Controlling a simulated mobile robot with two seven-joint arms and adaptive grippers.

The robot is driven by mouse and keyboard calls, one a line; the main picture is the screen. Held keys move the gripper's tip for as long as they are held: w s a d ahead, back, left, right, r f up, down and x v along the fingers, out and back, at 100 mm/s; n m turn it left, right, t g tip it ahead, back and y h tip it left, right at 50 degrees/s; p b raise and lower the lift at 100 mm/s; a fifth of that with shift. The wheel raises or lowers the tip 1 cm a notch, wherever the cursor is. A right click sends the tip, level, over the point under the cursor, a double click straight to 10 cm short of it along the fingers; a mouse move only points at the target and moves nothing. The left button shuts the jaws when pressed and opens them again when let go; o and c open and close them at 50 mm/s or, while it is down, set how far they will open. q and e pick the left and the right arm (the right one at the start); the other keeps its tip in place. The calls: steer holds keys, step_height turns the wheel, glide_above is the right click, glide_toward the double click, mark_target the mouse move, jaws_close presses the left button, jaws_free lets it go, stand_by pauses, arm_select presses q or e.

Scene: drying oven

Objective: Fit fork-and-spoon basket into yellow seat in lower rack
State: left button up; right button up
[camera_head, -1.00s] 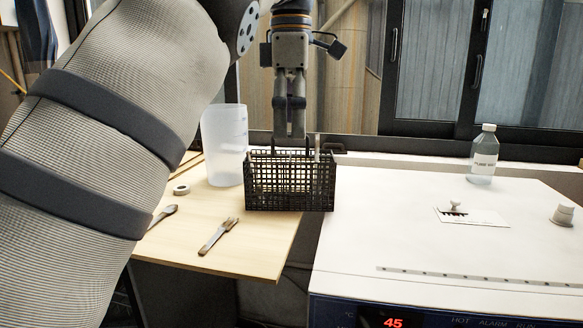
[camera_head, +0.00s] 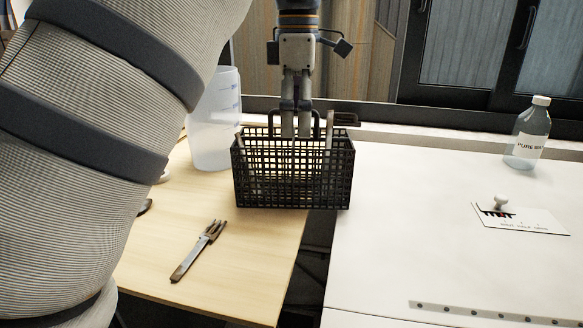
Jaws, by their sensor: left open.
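The fork-and-spoon basket (camera_head: 292,180) is a black open mesh box with a raised handle, upright at the table's right edge. I cannot tell whether it rests on the table or hangs just above it. My left gripper (camera_head: 296,132) points straight down over the basket. Its fingers are open at the handle and reach behind the front rim, where the mesh partly hides the tips. A pale upright piece (camera_head: 328,132) shows at the basket's right end. The yellow seat and lower rack are not in view. My right gripper is not in view.
A fork (camera_head: 199,250) lies on the wooden table (camera_head: 235,285). A translucent beaker (camera_head: 212,125) stands left of the basket. On the white oven top (camera_head: 410,230) are a bottle (camera_head: 528,135) and a card (camera_head: 520,219) with a small knobbed object (camera_head: 500,203). My arm covers the left side.

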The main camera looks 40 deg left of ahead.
mark_target(294, 141)
arm_select(q)
steer(key=f, duration=0.4)
steer(key=shift+s+a+f+p, duration=0.1)
steer(key=shift+s+p, duration=0.3)
steer(key=shift+w+f, duration=0.1)
steer(key=shift+f, duration=0.35)
steer(key=c, duration=1.2)
